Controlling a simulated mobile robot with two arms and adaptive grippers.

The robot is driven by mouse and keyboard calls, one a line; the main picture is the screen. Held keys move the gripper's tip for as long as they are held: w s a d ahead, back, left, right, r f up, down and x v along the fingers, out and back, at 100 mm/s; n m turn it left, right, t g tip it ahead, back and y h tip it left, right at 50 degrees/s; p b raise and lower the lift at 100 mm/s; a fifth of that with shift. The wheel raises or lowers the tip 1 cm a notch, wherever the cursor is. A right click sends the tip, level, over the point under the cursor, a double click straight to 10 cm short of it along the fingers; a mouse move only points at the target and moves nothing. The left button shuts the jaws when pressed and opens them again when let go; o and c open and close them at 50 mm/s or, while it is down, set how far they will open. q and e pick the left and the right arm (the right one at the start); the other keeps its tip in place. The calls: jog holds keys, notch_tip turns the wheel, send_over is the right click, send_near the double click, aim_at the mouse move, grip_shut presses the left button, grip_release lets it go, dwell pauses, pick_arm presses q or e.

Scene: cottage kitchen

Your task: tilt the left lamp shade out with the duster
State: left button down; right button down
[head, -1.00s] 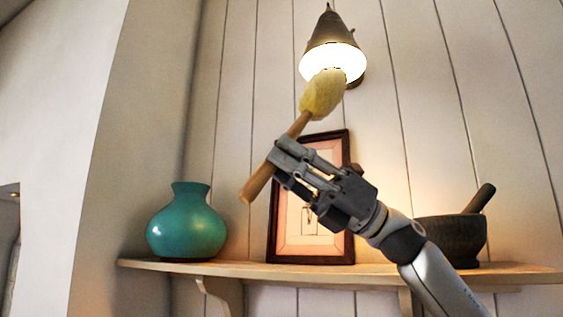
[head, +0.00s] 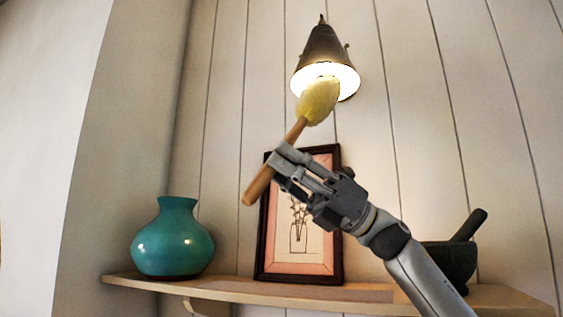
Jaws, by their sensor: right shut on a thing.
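One wall lamp with a dark cone-shaped lamp shade (head: 320,48) shows at the top centre, lit, its bright opening facing down. The duster (head: 317,100) has a fluffy yellow head and a wooden handle. Its head overlaps the lower rim of the shade in the head view; I cannot tell for sure whether they touch. My right gripper (head: 280,166) is shut on the duster's handle, with the handle's end sticking out at the lower left and the head pointing up. My left gripper is not in view.
A wooden shelf (head: 240,290) runs along the plank wall below. On it stand a teal vase (head: 172,240) at the left, a framed flower picture (head: 268,245) behind my right gripper, and a dark mortar with pestle (head: 455,262) at the right. The wall around the lamp is clear.

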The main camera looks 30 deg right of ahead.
jog(key=shift+r+p, duration=1.8)
jog(key=shift+r, duration=0.75)
jog(key=shift+s+a+r, duration=2.1)
jog(key=shift+a+r, duration=0.3)
jog(key=shift+r, duration=1.5)
jog(key=s+a+f+b, duration=0.3)
jog(key=f+b, duration=0.4)
jog(key=f, duration=0.1)
jog(key=s+a+f+b, duration=0.3)
jog(key=a+f+b, duration=0.1)
jog(key=f+b, duration=0.4)
jog(key=shift+s+a+f, duration=0.15)
jog(key=shift+s+a, duration=0.05)
jog(key=shift+s, duration=0.1)
